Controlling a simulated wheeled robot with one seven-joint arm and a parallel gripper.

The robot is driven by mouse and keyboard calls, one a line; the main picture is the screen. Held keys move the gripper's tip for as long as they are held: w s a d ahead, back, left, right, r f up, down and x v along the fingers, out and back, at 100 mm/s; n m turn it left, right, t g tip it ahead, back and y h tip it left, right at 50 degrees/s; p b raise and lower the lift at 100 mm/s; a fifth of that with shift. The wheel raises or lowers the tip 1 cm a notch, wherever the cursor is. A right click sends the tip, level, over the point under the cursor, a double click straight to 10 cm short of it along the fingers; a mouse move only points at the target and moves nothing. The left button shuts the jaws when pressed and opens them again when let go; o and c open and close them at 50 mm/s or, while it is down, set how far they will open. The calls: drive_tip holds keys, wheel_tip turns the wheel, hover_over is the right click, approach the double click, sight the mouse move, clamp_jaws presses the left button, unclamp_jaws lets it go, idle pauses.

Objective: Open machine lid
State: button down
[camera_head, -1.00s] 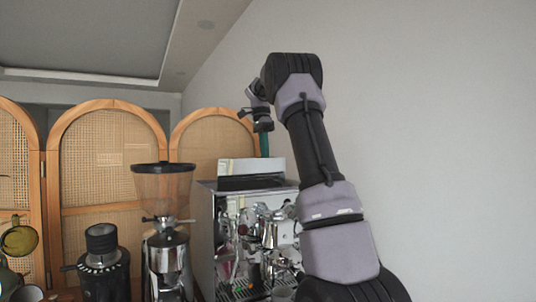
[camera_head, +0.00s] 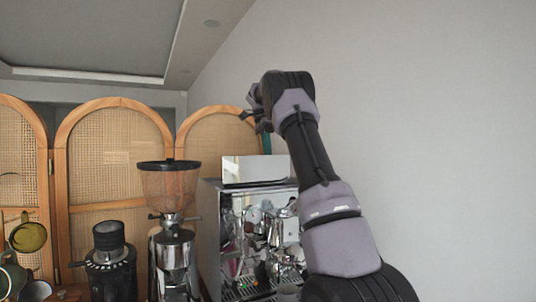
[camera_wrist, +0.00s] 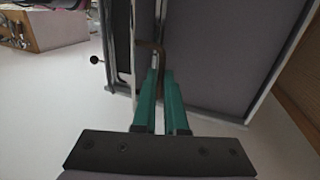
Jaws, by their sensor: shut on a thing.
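The silver espresso machine (camera_head: 230,235) stands at the centre of the head view. Its lid (camera_head: 245,170) shows as a flat, shiny panel standing up from the top, with bright reflections on it. My gripper (camera_head: 267,142) is above and behind the lid, with only a bit of its teal fingers showing past my arm. In the wrist view the teal fingers (camera_wrist: 158,75) are close together, at a narrow edge beside a thin brown bar. They are shut on what appears to be the lid's edge. The exact contact is too small to make out.
A coffee grinder (camera_head: 170,190) with a clear hopper stands close left of the machine. A smaller black grinder (camera_head: 108,265) is farther left. A wood and cane folding screen (camera_head: 110,155) stands behind. The wall side to the right is clear apart from my arm.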

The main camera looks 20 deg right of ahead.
drive_tip(key=c, duration=1)
unclamp_jaws()
drive_tip(key=shift+o, duration=0.2)
drive_tip(key=shift+s+r, duration=0.1)
drive_tip(key=shift+s, duration=0.05)
